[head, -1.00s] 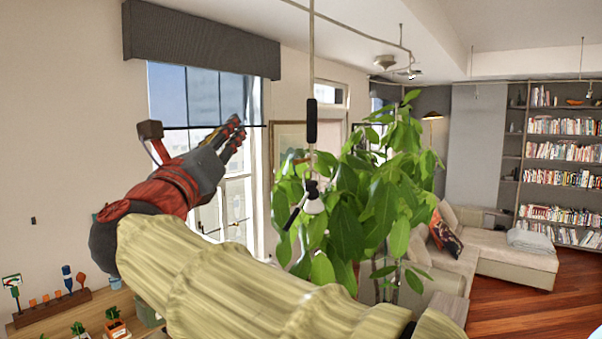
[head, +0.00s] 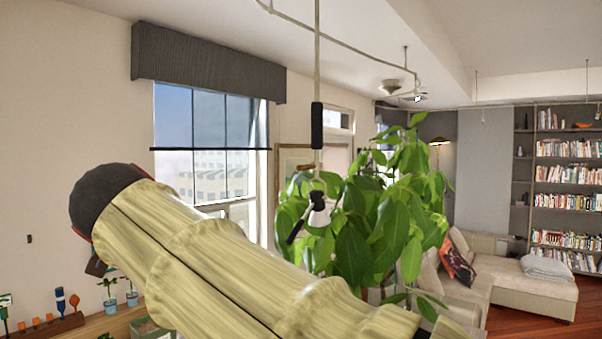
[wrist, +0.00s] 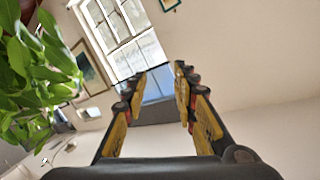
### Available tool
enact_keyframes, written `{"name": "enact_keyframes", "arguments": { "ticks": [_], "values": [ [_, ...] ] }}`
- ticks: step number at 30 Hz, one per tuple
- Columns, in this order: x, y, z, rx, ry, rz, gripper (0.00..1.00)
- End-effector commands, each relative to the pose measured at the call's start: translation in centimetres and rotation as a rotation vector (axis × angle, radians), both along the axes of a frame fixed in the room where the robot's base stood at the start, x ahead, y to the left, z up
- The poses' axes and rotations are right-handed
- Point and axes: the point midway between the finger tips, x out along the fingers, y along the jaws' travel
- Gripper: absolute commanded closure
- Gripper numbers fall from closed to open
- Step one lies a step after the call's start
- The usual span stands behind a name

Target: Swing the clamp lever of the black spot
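A thin vertical pole hangs from the ceiling rail in the head view. It bears a black cylinder (head: 316,125), which may be the black spot. Lower on the pole is a small fitting with a whitish cone-shaped head (head: 319,212) and a slim black bar (head: 297,226) slanting down left, in front of the plant. I cannot tell which part is the clamp lever. My gripper (wrist: 158,82) is open and empty in the wrist view, with its yellow-and-black fingers apart and the window beyond. It is hidden behind my arm in the head view. I cannot make out the pole in the wrist view.
A large leafy plant (head: 375,225) stands right behind the pole, and its leaves (wrist: 35,75) fill the left of the wrist view. A window (head: 212,140) is in the left wall. A wooden shelf with small pots is at lower left; a sofa (head: 525,285) is at right.

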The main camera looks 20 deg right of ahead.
Motion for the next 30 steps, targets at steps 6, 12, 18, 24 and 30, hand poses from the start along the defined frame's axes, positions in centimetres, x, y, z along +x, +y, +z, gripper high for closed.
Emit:
{"name": "enact_keyframes", "arguments": {
  "ticks": [6,12,18,24,30],
  "values": [
    [-0.6,-14.2,3.2,-0.41,-0.051,-0.455,0.72],
    [-5.3,-23.5,7.1,-0.605,-0.065,-0.829,0.72],
    [-7.9,-26.4,7.3,-0.649,-0.018,-0.969,0.72],
    [-7.0,-27.9,7.4,-0.657,-0.008,-0.978,0.72],
    [-4.8,-30.2,7.4,-0.656,-0.007,-0.977,0.72]
  ]
}}
